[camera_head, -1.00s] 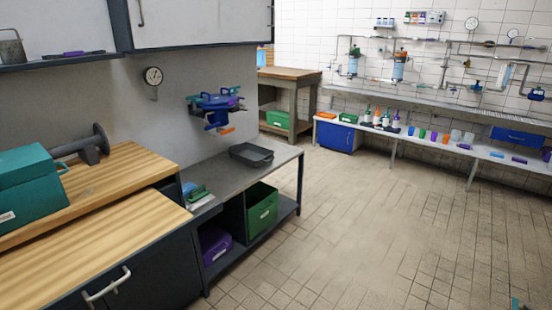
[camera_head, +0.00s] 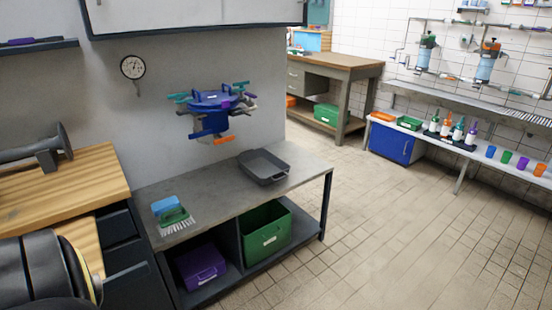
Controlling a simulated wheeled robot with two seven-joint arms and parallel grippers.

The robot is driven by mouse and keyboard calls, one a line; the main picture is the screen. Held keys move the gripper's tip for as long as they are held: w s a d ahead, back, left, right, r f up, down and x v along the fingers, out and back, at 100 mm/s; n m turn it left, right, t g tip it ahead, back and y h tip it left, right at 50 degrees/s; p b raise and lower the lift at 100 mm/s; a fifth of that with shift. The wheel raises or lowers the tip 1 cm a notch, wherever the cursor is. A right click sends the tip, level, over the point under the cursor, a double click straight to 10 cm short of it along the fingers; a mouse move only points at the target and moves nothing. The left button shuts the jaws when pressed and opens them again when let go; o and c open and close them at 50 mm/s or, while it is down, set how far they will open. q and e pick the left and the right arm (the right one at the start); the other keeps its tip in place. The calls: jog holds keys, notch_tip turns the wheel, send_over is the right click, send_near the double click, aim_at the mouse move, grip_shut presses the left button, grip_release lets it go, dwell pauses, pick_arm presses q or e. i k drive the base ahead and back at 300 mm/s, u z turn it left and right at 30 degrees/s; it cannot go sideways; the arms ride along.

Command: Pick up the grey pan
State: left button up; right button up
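The grey pan (camera_head: 264,167) is a shallow, rectangular dark grey tray with raised sides. It rests on the far right part of the grey metal bench (camera_head: 215,198), close to the wall. Nothing holds it and its inside looks empty. Part of my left arm shows as black links with a yellow ring at the lower left corner. Neither gripper is in view.
The tiled floor (camera_head: 400,240) at right is clear.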

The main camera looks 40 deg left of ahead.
aim_at(264, 168)
jog(key=u, duration=0.6)
jog(key=i, duration=1.75)
jog(key=u, duration=1.1)
